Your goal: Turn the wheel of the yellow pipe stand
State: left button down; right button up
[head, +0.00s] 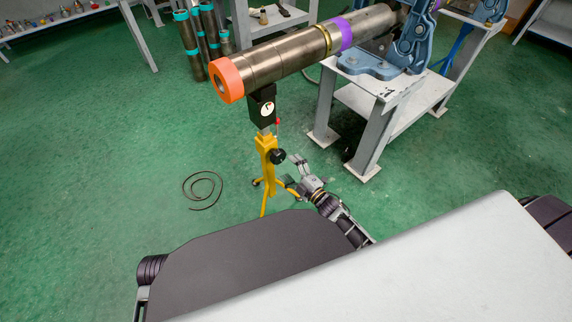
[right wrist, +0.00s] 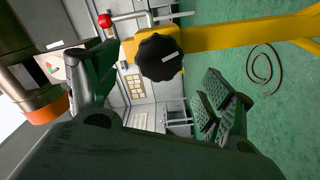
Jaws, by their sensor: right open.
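The yellow pipe stand (head: 266,153) stands on the green floor under the orange-capped end of a long steel pipe (head: 285,57). Its black lobed wheel (head: 278,156) faces right, toward my right gripper. The wheel (right wrist: 158,57) shows whole in the right wrist view, with the yellow post (right wrist: 235,33) running to the right. My right gripper (head: 293,171) is open and empty, just right of the wheel and slightly below it. In the wrist view its fingers lie on either side of the wheel, with no contact visible. My left gripper is out of view.
A grey steel bench (head: 372,100) with a blue pipe vise (head: 400,50) stands right of the stand. A small red knob (right wrist: 104,20) sits near the wheel. A coiled cable (head: 203,189) lies on the floor to the left. Floor around the stand is mostly clear.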

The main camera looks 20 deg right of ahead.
jog(key=shift+v, duration=2.45)
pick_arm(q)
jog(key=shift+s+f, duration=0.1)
pick_arm(e)
jog(key=shift+f, duration=0.1)
pick_arm(q)
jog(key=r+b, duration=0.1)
jog(key=b, duration=0.1)
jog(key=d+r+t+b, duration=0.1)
jog(key=b, duration=0.1)
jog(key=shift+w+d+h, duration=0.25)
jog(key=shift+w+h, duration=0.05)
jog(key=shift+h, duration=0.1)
pick_arm(e)
jog(key=m, duration=0.4)
jog(key=s+m, duration=0.1)
jog(key=m, duration=0.9)
jog(key=shift+s+d, duration=0.15)
jog(key=shift+d, duration=0.05)
